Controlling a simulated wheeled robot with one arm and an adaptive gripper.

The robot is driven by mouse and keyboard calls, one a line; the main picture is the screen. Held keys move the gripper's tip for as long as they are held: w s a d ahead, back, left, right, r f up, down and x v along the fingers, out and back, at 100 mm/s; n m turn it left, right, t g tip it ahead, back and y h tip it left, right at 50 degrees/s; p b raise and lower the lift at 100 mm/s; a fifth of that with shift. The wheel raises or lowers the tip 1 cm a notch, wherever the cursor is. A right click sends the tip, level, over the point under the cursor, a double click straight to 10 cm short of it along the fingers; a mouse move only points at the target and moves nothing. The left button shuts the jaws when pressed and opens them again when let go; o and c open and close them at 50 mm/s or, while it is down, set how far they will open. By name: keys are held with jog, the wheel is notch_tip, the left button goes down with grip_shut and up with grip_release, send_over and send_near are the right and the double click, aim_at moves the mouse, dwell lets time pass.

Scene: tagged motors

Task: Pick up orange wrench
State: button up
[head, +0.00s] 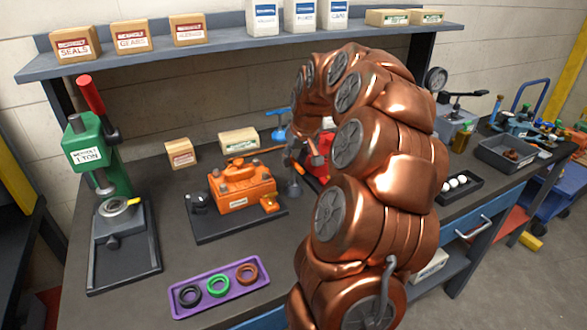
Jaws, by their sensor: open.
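A thin orange tool, which looks like the orange wrench (262,153), lies on the bench behind the orange motor (243,190). It is small in the head view, and its exact shape is hard to make out. My gripper (293,180) is a small grey shape below the end of my copper-coloured arm, to the right of the wrench and the motor. It is open and partly hidden by my arm. No contact with the wrench can be made out.
A green press (95,150) stands at the left. A purple tray (218,288) with rings lies at the front. A red tool (317,160) and a blue vise-like tool (281,122) are close to my gripper. A shelf (220,42) with boxes overhangs the back.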

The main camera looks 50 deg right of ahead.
aim_at(294, 176)
jog(key=shift+p+x, duration=1)
jog(key=shift+x, duration=1.45)
grip_shut()
